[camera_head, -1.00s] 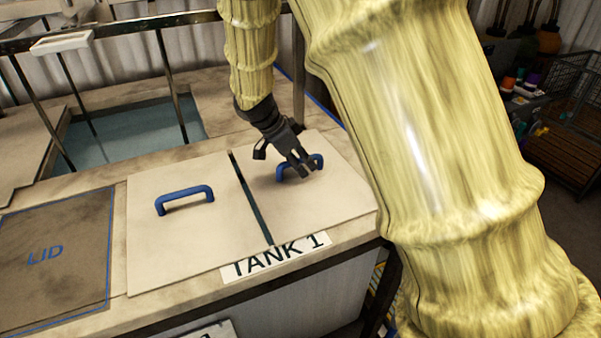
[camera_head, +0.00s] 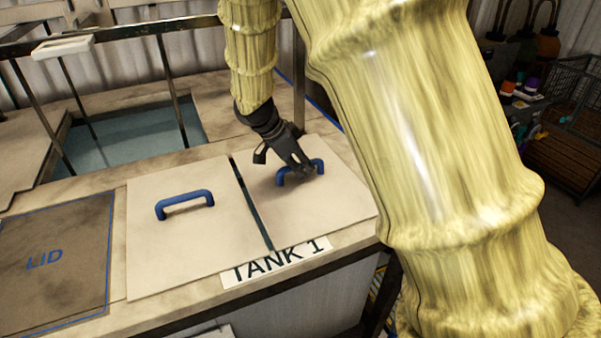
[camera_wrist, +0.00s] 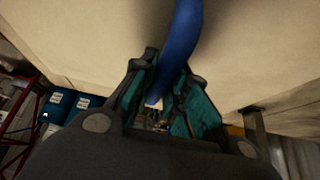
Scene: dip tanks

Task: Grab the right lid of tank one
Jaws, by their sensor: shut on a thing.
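Tank one's right lid (camera_head: 325,213) is a pale square panel with a blue handle (camera_head: 284,178). It lies on the tank top beside the left lid (camera_head: 165,245), which has its own blue handle (camera_head: 184,199). A narrow dark gap parts the two lids. My gripper (camera_head: 304,172) is at the right lid's handle, shut on its bar. In the wrist view the blue handle (camera_wrist: 182,45) runs down between the two fingers (camera_wrist: 172,92), with the pale lid (camera_wrist: 245,50) behind. The fingers hide part of the bar.
A "TANK 1" label (camera_head: 275,263) is on the front edge. A dark area marked "LID" (camera_head: 45,258) is at the left. An open tank with bluish liquid (camera_head: 125,140) is behind. A wire cart (camera_head: 575,125) stands at the right.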

